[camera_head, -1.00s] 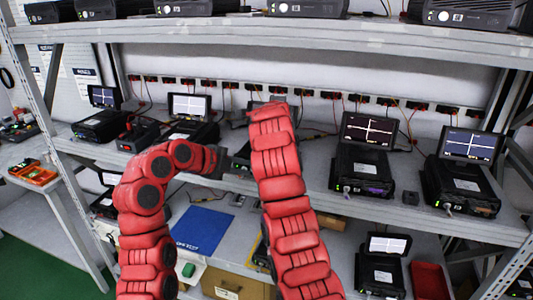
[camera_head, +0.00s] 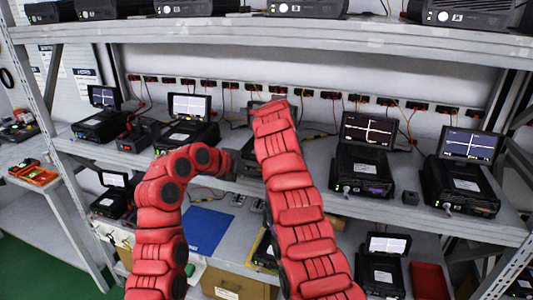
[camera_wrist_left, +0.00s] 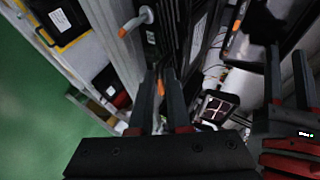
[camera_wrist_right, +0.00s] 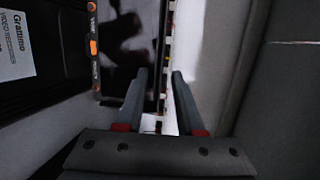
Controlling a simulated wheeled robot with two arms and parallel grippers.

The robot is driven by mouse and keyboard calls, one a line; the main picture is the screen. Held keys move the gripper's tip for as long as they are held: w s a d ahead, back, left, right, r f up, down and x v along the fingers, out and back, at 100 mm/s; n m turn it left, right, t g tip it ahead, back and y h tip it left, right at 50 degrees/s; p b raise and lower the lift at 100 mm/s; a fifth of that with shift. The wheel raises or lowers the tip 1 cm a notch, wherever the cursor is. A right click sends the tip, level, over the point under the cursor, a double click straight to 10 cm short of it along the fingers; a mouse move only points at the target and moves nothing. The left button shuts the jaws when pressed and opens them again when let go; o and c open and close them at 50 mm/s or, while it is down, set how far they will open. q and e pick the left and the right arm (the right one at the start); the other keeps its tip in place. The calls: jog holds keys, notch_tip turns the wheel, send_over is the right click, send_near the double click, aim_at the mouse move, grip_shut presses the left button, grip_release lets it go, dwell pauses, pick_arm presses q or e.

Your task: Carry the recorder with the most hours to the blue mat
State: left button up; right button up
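Black recorders with raised screens stand on the middle shelf: far left (camera_head: 100,126), left of centre (camera_head: 186,134), right of centre (camera_head: 362,168) and far right (camera_head: 460,185). Another sits behind my arms, mostly hidden. Their hours are too small to read. The blue mat (camera_head: 207,232) lies bare on the lower shelf. My left gripper (camera_head: 232,165) is near the middle shelf's front edge; its fingers (camera_wrist_left: 160,75) stand apart by a narrow gap.
More recorders sit on the upper shelf (camera_head: 300,32). A red tray (camera_head: 428,280) and another recorder (camera_head: 384,262) are on the lower shelf. Cables hang from the red-and-black sockets along the back. A side table (camera_head: 30,150) stands left.

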grip_shut()
dwell(1.4)
